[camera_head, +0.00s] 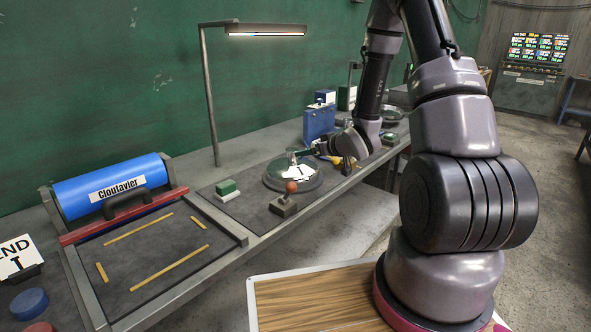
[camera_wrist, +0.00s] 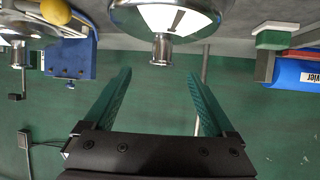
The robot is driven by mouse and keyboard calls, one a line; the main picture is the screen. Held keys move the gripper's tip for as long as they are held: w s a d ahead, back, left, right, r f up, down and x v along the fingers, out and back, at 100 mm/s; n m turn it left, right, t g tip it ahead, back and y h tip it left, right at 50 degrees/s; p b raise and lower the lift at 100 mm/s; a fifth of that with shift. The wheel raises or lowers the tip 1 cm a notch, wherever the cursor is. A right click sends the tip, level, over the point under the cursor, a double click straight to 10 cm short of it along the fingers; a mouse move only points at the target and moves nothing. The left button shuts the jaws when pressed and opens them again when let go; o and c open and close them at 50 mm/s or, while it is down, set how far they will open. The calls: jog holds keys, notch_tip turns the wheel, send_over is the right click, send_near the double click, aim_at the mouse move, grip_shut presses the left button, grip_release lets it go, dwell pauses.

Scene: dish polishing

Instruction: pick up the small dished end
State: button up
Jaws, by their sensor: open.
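A shiny round dished metal piece (camera_head: 292,180) with a short stem lies on the bench in the head view. It also fills the top middle of the wrist view (camera_wrist: 200,17), with its stem (camera_wrist: 161,50) hanging into the space between my fingertips. My gripper (camera_wrist: 158,76) is open, with its two green fingers on either side of the stem and apart from it. In the head view my gripper (camera_head: 305,151) is just beside the stem, low over the dish. A second dished piece (camera_head: 391,116) lies farther along the bench. I cannot tell which is smaller.
A blue box (camera_head: 319,121) stands behind the gripper. A blue roller (camera_head: 110,187) and framed tray (camera_head: 238,234) lie to the left. A lamp (camera_head: 265,30) arches above.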

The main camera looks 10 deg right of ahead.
aim_at(296, 151)
jog(key=x, duration=0.5)
jog(key=shift+w+a+f, duration=0.15)
jog(key=shift+r+x, duration=0.2)
jog(key=shift+x, duration=1.15)
jog(key=shift+r+x, duration=0.15)
jog(key=shift+x, duration=1.2)
jog(key=shift+w+a+r, duration=0.1)
jog(key=shift+w+a, duration=0.1)
grip_shut()
